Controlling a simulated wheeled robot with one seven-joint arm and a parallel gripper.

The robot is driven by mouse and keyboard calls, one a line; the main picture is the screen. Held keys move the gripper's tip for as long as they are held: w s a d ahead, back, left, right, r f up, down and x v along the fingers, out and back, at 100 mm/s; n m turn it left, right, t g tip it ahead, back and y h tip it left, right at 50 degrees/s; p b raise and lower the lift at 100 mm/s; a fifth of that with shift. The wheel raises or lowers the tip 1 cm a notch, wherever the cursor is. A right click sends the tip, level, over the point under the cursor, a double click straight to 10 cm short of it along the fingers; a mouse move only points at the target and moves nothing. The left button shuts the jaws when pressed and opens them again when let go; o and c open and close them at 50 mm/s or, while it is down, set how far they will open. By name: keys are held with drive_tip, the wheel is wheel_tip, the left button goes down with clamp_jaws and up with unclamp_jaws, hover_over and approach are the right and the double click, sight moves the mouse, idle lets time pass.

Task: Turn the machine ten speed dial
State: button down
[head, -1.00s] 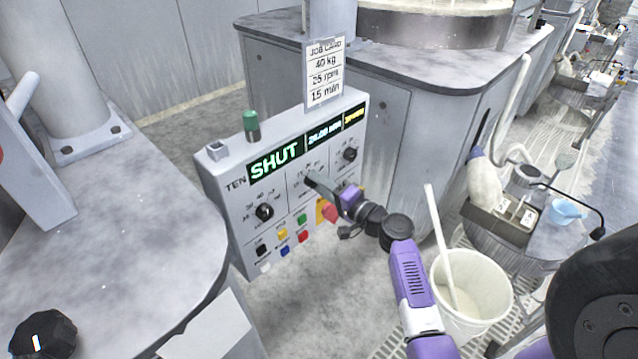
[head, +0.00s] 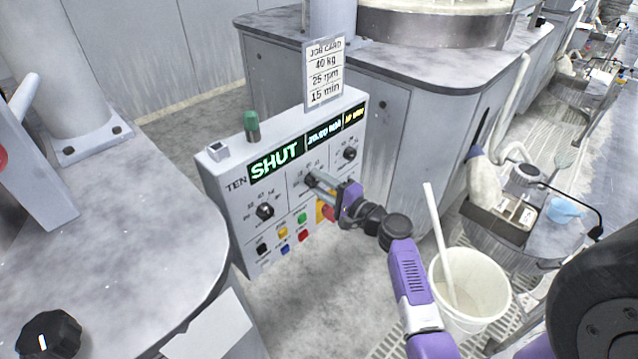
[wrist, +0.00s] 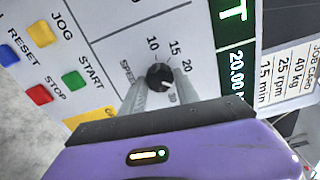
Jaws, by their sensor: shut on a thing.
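The machine ten panel (head: 225,205) is a pale grey box marked TEN, with a lit SHUT display. Its speed dial (wrist: 160,76) is a small black knob with a pale mark at its lower right, marked SPEED with figures 10, 15 and 20 around it. My gripper (head: 315,182) reaches the dial from the front right in the head view. In the wrist view its two fingers stand on either side of the knob, shut on it. The display (wrist: 237,75) reads 20.00 in the wrist view. The job card (head: 324,72) above reads 40 kg, 25 rpm, 15 min.
Another dial (head: 264,211) is left of the speed dial and one (head: 349,154) is right. Coloured buttons, including green START (wrist: 77,81) and red STOP (wrist: 40,95), lie below. A red control (head: 327,212) sits close under my gripper. A white bucket (head: 485,290) stands at right.

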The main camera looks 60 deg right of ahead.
drive_tip(key=shift+f, duration=0.1)
drive_tip(key=c, duration=0.9)
unclamp_jaws()
drive_tip(key=shift+s, duration=0.1)
drive_tip(key=v, duration=0.7)
drive_tip(key=shift+s+b, duration=0.35)
drive_tip(key=shift+a, duration=0.1)
